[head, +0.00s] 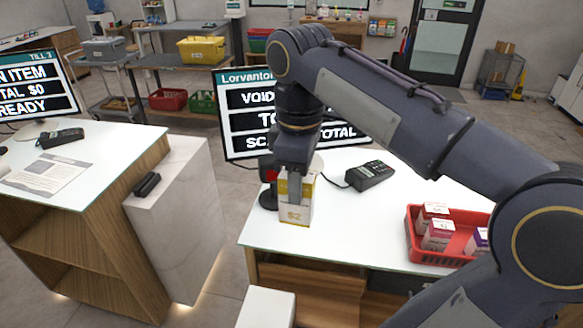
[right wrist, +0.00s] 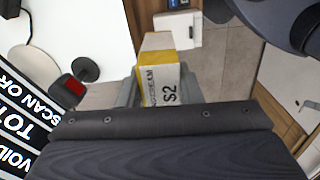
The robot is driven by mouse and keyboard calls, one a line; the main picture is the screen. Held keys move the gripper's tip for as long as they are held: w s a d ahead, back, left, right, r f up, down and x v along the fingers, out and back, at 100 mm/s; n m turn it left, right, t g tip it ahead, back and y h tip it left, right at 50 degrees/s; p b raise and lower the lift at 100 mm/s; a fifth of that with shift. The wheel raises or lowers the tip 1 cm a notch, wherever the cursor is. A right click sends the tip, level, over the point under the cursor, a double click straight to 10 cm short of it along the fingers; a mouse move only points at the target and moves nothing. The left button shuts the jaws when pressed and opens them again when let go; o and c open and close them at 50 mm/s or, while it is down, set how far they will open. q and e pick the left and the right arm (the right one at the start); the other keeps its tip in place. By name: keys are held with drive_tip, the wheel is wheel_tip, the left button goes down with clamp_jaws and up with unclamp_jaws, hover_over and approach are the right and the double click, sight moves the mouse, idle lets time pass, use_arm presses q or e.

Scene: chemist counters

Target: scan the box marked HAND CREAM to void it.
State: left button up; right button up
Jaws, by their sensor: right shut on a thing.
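My right gripper (head: 297,186) is shut on a white and yellow box (head: 296,211) and holds it upright over the front left of the white counter. The box shows a "$2" mark. In the right wrist view, the box (right wrist: 160,80) sits between the two grey fingers, and its partly covered side lettering seems to end in "CREAM". A dark scanner with a red window (head: 271,176) stands just left of the box; it also shows in the right wrist view (right wrist: 75,86). My left gripper is out of view.
Behind my arm a till screen (head: 245,125) shows "VOID", "SC" and "TOTAL", partly covered. A card terminal (head: 370,176) stands behind right. A red basket (head: 415,247) with several boxes is at the right. Another counter (head: 100,160) stands left, across a gap.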

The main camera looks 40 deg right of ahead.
drive_tip(key=s+a, duration=0.3)
drive_tip(key=s, duration=0.4)
drive_tip(key=s+a+b, duration=0.1)
drive_tip(key=s+a, duration=0.3)
drive_tip(key=s, duration=0.3)
drive_tip(key=shift+s+a, duration=0.15)
drive_tip(key=shift+s, duration=0.15)
